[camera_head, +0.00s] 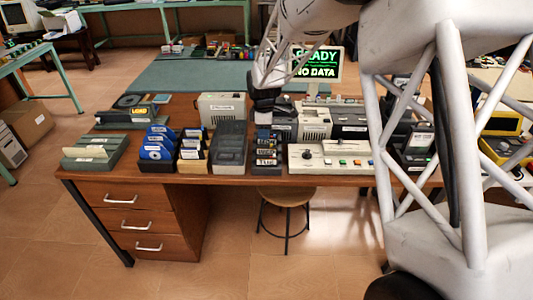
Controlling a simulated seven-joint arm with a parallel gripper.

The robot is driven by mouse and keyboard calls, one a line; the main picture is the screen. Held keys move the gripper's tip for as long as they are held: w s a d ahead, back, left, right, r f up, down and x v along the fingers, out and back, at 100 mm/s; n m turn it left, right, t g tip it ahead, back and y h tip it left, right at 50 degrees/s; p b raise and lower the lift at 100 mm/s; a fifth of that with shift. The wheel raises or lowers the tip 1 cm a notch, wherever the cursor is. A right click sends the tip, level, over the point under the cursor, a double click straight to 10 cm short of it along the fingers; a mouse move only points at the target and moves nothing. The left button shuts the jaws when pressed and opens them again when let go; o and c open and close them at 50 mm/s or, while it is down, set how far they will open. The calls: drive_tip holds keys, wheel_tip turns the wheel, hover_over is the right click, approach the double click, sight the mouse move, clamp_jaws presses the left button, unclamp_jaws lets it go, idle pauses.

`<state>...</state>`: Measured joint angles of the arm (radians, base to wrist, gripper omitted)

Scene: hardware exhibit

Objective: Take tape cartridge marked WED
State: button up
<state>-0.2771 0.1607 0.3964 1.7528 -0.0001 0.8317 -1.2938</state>
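A dark rack (267,170) stands near the front edge of the desk, right of centre. It holds several black tape cartridges (267,153) with white labels, stacked front to back. The lettering is too small to tell which one is marked WED. My gripper (264,118) is at the end of my arm, over or behind the back of this rack. It is dark and small, and its fingers cannot be made out against the dark things behind. I cannot tell whether it touches a cartridge or holds anything.
Left of the rack stand a grey case (229,150), a box of white-labelled items (193,150) and blue disks (158,144). Right of it is a control panel (330,158) with coloured buttons. A monitor (316,64) reads READY, NO DATA. My arm hides the desk's right part.

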sight(265, 146)
drive_tip(key=shift+f, duration=1.05)
drive_tip(key=shift+f, duration=0.1)
drive_tip(key=shift+w+d+f, duration=0.1)
drive_tip(key=shift+f, duration=2.4)
drive_tip(key=shift+c, duration=0.4)
clamp_jaws()
